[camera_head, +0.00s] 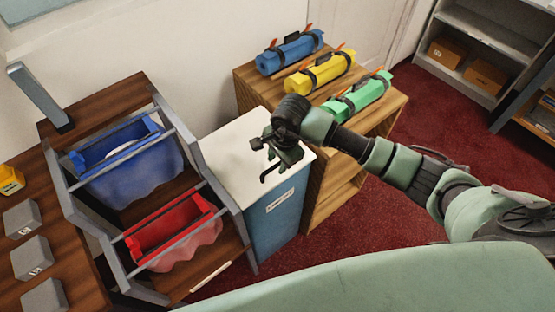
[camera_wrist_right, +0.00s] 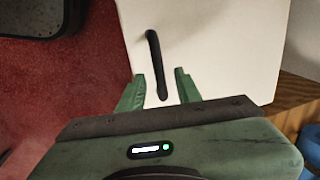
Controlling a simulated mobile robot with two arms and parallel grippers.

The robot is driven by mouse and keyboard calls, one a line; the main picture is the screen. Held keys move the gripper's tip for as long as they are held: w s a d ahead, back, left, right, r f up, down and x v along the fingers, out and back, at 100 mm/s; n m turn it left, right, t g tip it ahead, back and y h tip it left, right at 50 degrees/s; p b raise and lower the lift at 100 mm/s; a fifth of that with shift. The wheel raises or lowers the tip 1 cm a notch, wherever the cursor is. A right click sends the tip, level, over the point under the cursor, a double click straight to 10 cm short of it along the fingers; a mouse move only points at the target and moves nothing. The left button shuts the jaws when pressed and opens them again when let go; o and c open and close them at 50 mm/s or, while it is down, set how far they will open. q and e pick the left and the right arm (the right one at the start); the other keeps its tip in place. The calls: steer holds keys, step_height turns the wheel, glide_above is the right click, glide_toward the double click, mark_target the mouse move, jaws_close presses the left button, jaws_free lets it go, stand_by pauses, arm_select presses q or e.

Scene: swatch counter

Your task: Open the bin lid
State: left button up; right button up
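The bin has a blue body (camera_head: 275,215) with a pale label and a closed white lid (camera_head: 228,165). It stands between the rack of baskets and the wooden shelf. My right gripper (camera_head: 284,162) is over the lid's front right part. In the right wrist view the white lid (camera_wrist_right: 215,45) carries a dark bar handle (camera_wrist_right: 153,48). The open green fingers (camera_wrist_right: 159,74) lie on either side of the handle's near end. I cannot tell whether they touch it. My left gripper is in neither view.
A rack with a blue basket (camera_head: 135,170) and a red basket (camera_head: 172,232) stands left of the bin. A wooden shelf (camera_head: 245,78) with blue, yellow and green rolls stands behind and right. Red carpet (camera_head: 425,130) is open at the right.

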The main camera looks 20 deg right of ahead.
steer(key=shift+f, duration=0.2)
jaws_close()
stand_by(1.3)
